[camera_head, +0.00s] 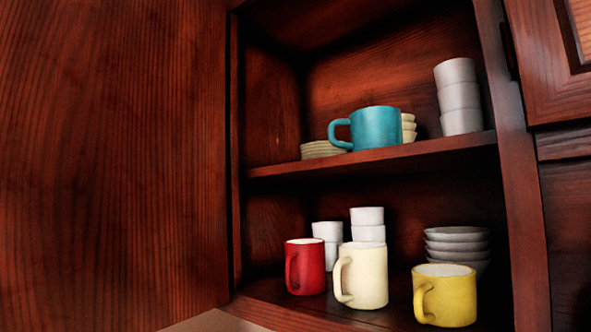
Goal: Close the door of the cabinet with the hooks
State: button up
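The cabinet (372,160) stands open in the head camera view, with its dark wood interior and one middle shelf facing me. A large dark wood panel (110,160), which looks like its open door swung out to the left, fills the left part of the view. No hooks show in this view. My gripper is not in the picture, so its place relative to the door does not show.
A teal mug (375,128), plates and white cups (458,97) are on the shelf. Below are red (307,268), cream (368,276) and yellow (447,297) mugs and stacked bowls (457,240). Another cabinet front (548,90) is at right.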

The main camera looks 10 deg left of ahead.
aim_at(113, 215)
jog(key=k+j+u, duration=0.1)
jog(key=j, duration=0.3)
jog(key=k+j+u, duration=0.15)
jog(key=j, duration=0.25)
jog(key=k+j+u, duration=0.1)
jog(key=j, duration=0.3)
jog(key=k+j+u, duration=0.15)
jog(key=j, duration=0.3)
jog(key=i, duration=0.5)
